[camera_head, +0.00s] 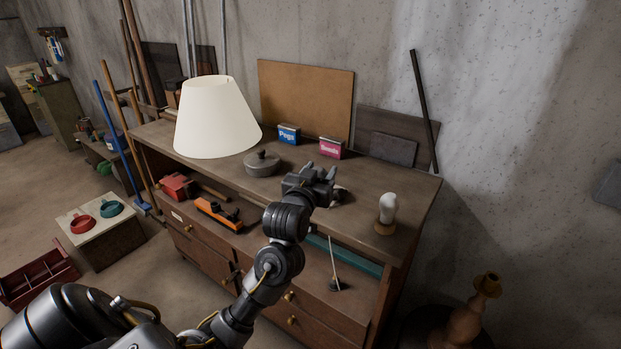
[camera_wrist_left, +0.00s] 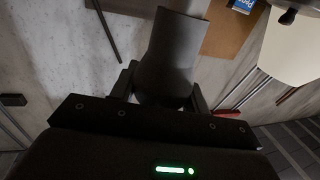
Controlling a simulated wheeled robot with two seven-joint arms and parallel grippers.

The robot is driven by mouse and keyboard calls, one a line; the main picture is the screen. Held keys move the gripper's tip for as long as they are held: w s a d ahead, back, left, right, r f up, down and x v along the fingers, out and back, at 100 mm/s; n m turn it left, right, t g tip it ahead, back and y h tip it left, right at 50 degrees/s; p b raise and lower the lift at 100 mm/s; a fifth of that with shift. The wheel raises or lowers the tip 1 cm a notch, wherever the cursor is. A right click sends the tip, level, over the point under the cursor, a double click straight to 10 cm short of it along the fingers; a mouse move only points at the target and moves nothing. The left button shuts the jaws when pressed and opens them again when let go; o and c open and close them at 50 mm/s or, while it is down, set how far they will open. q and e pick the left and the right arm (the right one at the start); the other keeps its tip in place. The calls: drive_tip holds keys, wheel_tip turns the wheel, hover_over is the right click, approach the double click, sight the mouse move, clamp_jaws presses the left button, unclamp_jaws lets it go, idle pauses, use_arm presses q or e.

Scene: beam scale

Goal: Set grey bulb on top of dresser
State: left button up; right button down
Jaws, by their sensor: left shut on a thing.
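My left gripper (camera_head: 322,174) is over the middle of the dresser top (camera_head: 370,182), seen from behind in the head view. In the left wrist view its fingers (camera_wrist_left: 160,88) are shut on a dark grey, smooth thing (camera_wrist_left: 170,62), which appears to be the grey bulb. In the head view the gripper mostly hides what it holds; a small pale patch shows beside its right side. I cannot tell whether the held thing touches the dresser top. A white bulb (camera_head: 388,206) stands upright on a wooden base at the dresser's right end. My right gripper is not in view.
A cream lampshade (camera_head: 214,118), a lidded grey pot (camera_head: 262,163), a blue Pegs box (camera_head: 289,134) and a pink Seeds box (camera_head: 331,148) are left of or behind the gripper. A dark slab (camera_head: 393,150) leans at the back. Bare top lies around the white bulb.

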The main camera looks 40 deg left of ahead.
use_arm(q)
drive_tip(key=w+a+r+y, duration=0.1)
drive_tip(key=a+r, duration=0.3)
drive_tip(key=w+a+f+p, duration=0.4)
drive_tip(key=w+a, duration=0.1)
drive_tip(key=a, duration=0.3)
drive_tip(key=shift+n, duration=0.4)
drive_tip(key=w+a+f+p, duration=0.1)
drive_tip(key=f, duration=0.2)
drive_tip(key=a+f+p, duration=0.1)
drive_tip(key=f, duration=0.2)
drive_tip(key=w+a+f+p, duration=0.1)
drive_tip(key=a+f, duration=0.1)
drive_tip(key=shift+w+f, duration=0.35)
drive_tip(key=shift+f, duration=0.3)
drive_tip(key=o, duration=1)
